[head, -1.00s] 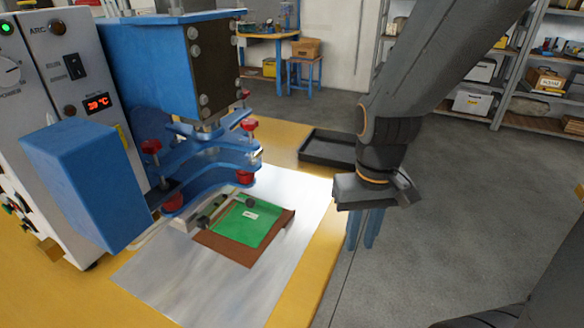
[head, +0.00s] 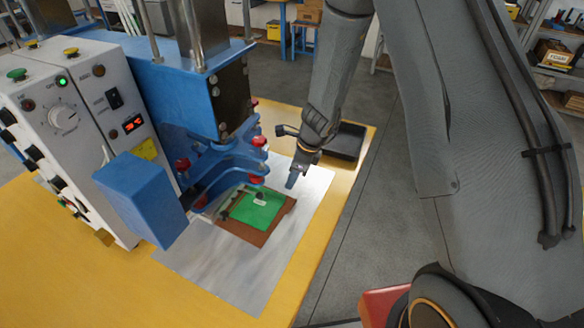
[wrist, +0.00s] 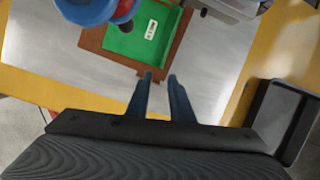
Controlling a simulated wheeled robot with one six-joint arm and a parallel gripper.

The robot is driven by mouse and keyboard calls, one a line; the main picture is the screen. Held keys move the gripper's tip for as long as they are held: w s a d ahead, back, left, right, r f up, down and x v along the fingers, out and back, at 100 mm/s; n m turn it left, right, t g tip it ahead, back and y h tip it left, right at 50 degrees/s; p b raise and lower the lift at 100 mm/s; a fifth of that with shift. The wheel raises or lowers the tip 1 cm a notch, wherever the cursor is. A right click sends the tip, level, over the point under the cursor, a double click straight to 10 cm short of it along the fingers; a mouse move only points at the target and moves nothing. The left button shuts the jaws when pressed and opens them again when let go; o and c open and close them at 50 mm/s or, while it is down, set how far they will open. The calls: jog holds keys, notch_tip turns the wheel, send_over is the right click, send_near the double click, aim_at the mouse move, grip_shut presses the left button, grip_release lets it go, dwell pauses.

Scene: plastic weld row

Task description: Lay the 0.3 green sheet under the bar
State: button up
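The green sheet (head: 252,212) with a small white label lies on a larger brown sheet (head: 241,233) on the metal plate. It also shows in the wrist view (wrist: 122,42), partly covered by blue and red press parts. The blue press head (head: 222,152) with red knobs stands over the sheet's far left edge; I cannot make out the bar's underside. My gripper (head: 291,181) is right of the sheets and apart from them in the head view.
The white control box (head: 75,125) and a blue block (head: 140,198) stand left of the plate. A black tray (head: 346,141) lies at the yellow table's far right corner. The metal plate (head: 222,275) is bare in front of the sheets.

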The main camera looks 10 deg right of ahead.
jog(key=f+b, duration=0.2)
jog(key=f, duration=0.1)
jog(key=w+a+f+m+b, duration=0.1)
jog(key=f+b, duration=0.1)
jog(key=f, duration=0.1)
jog(key=w+a+f+m+b, duration=0.1)
jog(key=f+b, duration=0.1)
jog(key=f, duration=0.1)
jog(key=shift+a, duration=0.1)
dwell(0.5)
grip_shut()
jog(key=shift+r+p, duration=0.55)
jog(key=shift+r, duration=0.1)
dwell(0.4)
jog(key=shift+w, duration=0.1)
